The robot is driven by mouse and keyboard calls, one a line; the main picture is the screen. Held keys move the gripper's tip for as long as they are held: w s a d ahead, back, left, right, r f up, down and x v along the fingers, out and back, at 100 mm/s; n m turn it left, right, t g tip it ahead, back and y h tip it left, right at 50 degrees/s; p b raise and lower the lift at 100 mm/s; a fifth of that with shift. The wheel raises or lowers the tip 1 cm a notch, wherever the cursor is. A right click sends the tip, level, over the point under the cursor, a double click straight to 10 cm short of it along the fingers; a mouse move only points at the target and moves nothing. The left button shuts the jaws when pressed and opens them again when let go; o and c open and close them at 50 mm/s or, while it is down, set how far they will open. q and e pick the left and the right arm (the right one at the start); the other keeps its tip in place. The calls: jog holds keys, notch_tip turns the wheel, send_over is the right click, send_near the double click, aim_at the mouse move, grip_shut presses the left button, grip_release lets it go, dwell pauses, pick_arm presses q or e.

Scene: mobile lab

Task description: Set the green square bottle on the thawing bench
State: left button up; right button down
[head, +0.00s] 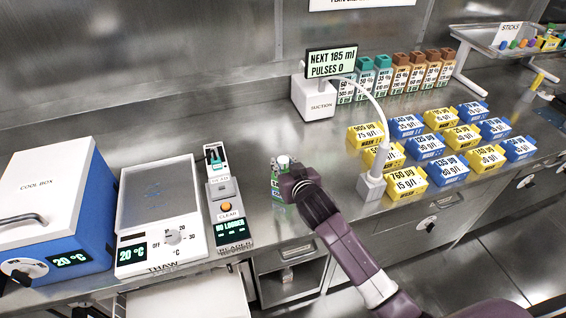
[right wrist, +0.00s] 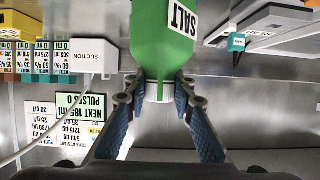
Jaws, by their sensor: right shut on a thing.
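The green square bottle (head: 276,186) is at the middle of the counter in the head view, upright, with a pale cap. My right gripper (head: 290,178) is shut on it near the top and partly hides it. In the right wrist view the bottle (right wrist: 162,50) appears upside down with a SALT label, and the fingers (right wrist: 160,88) close around its neck end. I cannot tell whether its base touches the counter. The thawing bench (head: 158,200), marked THAW, stands to the left with a flat grey top, a dial and a 20 °C display. My left gripper is not in view.
A reader (head: 226,200) with a CLEAR button stands between the bottle and the thawing bench. A cool box (head: 50,190) is at far left. The suction unit (head: 316,96), capped bottles (head: 400,72) and yellow and blue boxes (head: 407,180) stand to the right. The bench top looks empty.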

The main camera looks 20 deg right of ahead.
jog(key=c, duration=1.6)
grip_release()
jog(key=shift+r, duration=0.1)
jog(key=b+v, duration=0.1)
jog(key=v, duration=1.1)
